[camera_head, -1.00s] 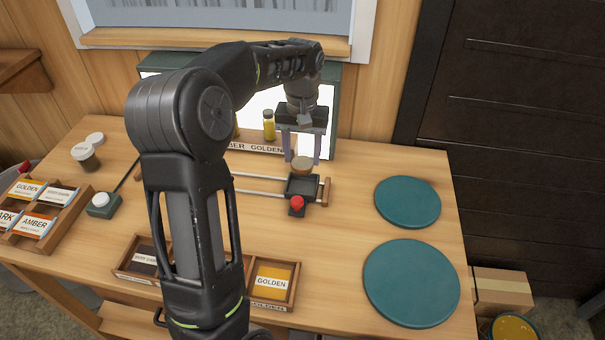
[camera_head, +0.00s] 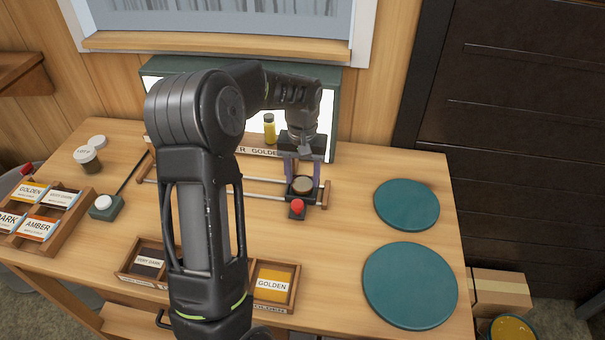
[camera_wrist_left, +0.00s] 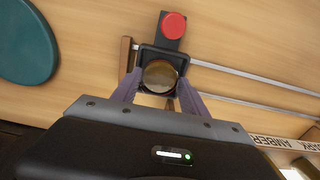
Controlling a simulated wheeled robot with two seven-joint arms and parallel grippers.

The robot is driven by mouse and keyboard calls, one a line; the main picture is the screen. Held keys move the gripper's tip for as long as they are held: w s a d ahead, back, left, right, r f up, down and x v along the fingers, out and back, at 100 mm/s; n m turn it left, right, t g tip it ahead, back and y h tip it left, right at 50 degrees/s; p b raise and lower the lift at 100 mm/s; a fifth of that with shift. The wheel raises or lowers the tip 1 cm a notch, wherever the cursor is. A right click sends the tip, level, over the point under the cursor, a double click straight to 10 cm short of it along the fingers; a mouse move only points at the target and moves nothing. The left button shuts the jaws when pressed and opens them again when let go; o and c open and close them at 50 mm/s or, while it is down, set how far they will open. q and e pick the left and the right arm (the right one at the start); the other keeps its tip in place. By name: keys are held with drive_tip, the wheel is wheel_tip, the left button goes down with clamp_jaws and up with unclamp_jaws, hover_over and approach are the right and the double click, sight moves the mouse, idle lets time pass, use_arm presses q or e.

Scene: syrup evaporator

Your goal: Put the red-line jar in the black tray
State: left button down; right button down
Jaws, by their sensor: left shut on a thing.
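A jar (camera_head: 302,184) with a round tan-brown top is between the fingers of my left gripper (camera_head: 302,180), which is shut on it. The left wrist view shows its round top (camera_wrist_left: 160,76) from above, with a purple finger on each side. The black tray (camera_wrist_left: 168,52) is the small square holder on the rails. The jar is upright, within the tray's outline as seen from above. Whether it touches the tray floor is hidden. My right gripper is not in view.
A red knob (camera_head: 297,207) sits at the tray's front. Two metal rails (camera_head: 258,197) run left from it. A backlit panel with a yellow sample bottle (camera_head: 269,128) stands behind. Two teal discs (camera_head: 407,204) lie to the right. Label boxes are at the front and left.

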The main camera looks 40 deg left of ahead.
use_arm(q)
drive_tip(key=c, duration=0.6)
unclamp_jaws()
drive_tip(key=shift+f, duration=0.1)
drive_tip(key=shift+r, duration=0.4)
wheel_tip(320, 180, up, 12)
drive_tip(key=b, duration=0.1)
drive_tip(key=shift+f+b, duration=0.2)
drive_tip(key=shift+b, duration=0.15)
